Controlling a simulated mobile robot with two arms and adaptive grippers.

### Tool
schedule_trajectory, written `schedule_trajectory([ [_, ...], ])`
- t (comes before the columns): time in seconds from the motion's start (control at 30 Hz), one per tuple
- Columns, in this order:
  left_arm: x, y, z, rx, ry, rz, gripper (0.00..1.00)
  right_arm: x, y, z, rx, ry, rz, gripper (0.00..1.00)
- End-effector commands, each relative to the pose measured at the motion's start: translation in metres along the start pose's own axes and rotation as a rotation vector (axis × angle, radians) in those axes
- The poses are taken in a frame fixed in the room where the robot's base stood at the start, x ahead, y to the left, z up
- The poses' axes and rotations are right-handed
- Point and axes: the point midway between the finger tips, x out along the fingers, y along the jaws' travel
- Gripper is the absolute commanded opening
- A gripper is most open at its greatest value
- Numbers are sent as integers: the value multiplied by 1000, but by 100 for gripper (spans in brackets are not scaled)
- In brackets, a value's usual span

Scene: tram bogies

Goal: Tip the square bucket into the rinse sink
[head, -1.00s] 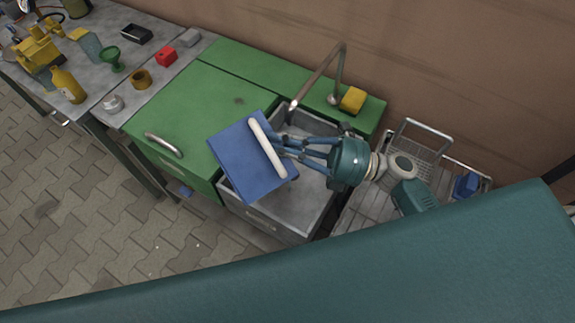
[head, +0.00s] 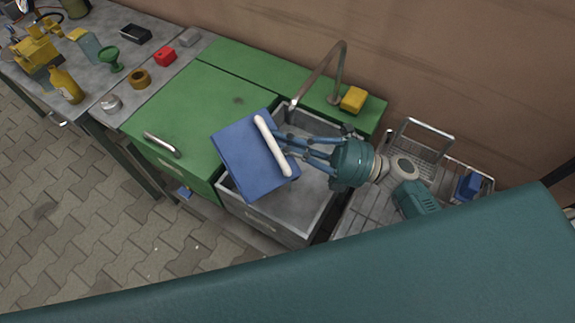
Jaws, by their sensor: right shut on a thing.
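The square bucket (head: 243,158) is blue with a white bar handle (head: 271,146). It is tilted above the left part of the grey rinse sink (head: 300,209), and its opening is not visible to me. My right gripper (head: 284,144) comes from the right and is shut on the bucket at its handle side. The sink basin below shows a bare grey floor to the right of the bucket. My left gripper is not in view.
A curved tap (head: 327,72) rises behind the sink, with a yellow sponge (head: 353,99) beside it. A wire rack (head: 455,169) stands at the right. The green worktop (head: 190,108) on the left is clear. Bottles and small items crowd the grey bench (head: 98,72).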

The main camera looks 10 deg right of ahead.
Motion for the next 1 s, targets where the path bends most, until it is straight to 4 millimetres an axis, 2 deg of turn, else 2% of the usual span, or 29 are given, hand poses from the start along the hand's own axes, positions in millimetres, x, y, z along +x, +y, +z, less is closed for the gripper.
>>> schedule_trajectory([
  [1.0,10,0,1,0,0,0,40,-6,-3,4,32,-28,36,0],
])
